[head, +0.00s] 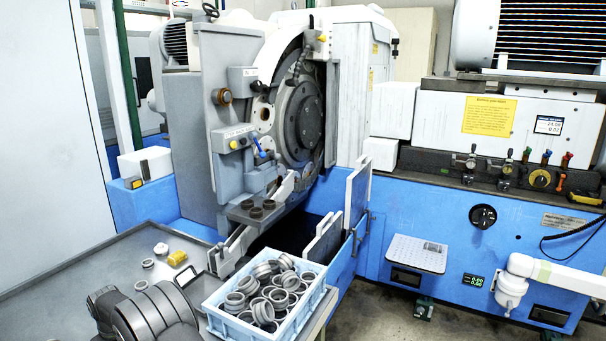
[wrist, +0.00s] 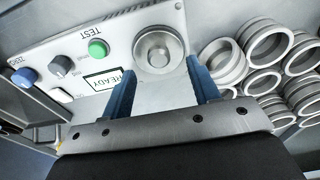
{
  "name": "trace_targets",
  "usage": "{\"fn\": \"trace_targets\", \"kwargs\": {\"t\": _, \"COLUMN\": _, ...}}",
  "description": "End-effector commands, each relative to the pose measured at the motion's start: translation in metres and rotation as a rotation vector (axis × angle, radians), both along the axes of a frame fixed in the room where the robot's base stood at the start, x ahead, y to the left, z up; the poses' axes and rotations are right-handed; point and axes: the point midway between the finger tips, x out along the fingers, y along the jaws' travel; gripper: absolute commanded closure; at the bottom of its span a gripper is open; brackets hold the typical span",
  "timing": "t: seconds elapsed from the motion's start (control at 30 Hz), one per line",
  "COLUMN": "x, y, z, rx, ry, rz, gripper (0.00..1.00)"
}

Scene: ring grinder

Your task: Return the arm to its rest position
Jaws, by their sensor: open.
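My gripper (wrist: 160,66) shows in the wrist view with its two blue fingers spread apart and nothing held between them. Just beyond the fingertips is a round metal seat (wrist: 158,50) on a white panel; I cannot tell whether a ring lies on it. The panel (wrist: 70,42) carries a TEST label, a READY display, a green button and knobs. In the head view my dark grey arm (head: 155,315) reaches in at the bottom left; the gripper itself is not clearly visible there.
A light blue crate (head: 318,301) full of grey rings stands right of my arm; the rings (wrist: 265,45) also show in the wrist view. The grinder (head: 235,100) stands behind.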

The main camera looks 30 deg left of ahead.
Motion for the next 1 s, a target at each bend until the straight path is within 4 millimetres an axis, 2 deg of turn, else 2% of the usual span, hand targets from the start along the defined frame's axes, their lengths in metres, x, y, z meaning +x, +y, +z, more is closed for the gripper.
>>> {"fn": "trace_targets", "kwargs": {"t": 0.33, "x": 0.0, "y": 0.0, "z": 0.001, "rx": 0.001, "ry": 0.0, "rz": 0.0, "gripper": 0.44}}
{"fn": "trace_targets", "kwargs": {"t": 0.53, "x": 0.002, "y": -0.001, "z": 0.021, "rx": 0.001, "ry": -0.001, "rz": -0.001, "gripper": 0.44}}
{"fn": "trace_targets", "kwargs": {"t": 1.0, "x": 0.059, "y": -0.055, "z": 0.07, "rx": 0.001, "ry": -0.001, "rz": -0.004, "gripper": 0.44}}
